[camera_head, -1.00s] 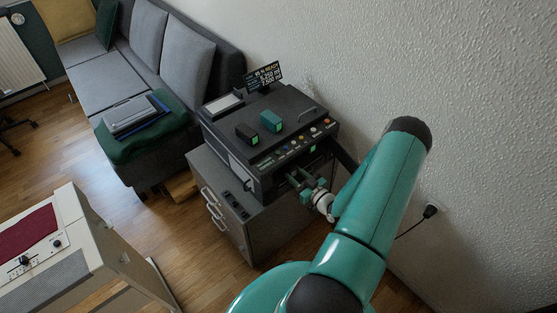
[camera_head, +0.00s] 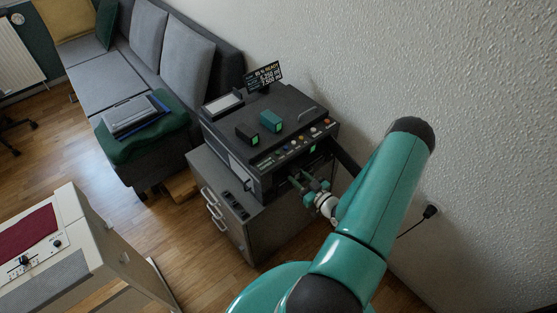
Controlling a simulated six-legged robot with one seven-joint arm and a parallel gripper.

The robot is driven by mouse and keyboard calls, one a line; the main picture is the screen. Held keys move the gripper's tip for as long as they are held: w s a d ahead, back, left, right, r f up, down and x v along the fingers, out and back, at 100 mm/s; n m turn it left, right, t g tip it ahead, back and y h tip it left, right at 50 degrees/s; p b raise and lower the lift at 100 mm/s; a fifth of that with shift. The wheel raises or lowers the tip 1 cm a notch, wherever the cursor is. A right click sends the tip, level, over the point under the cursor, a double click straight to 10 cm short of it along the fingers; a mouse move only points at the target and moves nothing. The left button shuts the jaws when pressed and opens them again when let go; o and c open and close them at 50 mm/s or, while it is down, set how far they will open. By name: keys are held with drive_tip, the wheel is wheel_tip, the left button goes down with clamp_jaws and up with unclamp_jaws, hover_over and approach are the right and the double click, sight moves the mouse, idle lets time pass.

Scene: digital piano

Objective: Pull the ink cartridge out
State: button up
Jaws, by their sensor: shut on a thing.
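A black printer-like machine (camera_head: 230,141) stands on a grey cabinet (camera_head: 281,229) against the wall. Its front panel carries several small buttons and a green light, with a dark opening below. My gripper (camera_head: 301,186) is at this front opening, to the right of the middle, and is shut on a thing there. The held thing is too small and dark to make out; I take it for the ink cartridge, mostly hidden by the fingers and the machine's front. A dark block (camera_head: 247,135) and a teal block (camera_head: 271,121) with green faces sit on top of the machine.
A small display sign (camera_head: 263,75) stands at the machine's back. A grey sofa (camera_head: 185,75) with a green cushion is at the left. A beige console (camera_head: 75,245) stands at the lower left. The textured wall (camera_head: 450,90) is close on the right. Wooden floor lies between.

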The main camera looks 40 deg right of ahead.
drive_tip(key=shift+s, duration=0.15)
drive_tip(key=shift+s, duration=2.4)
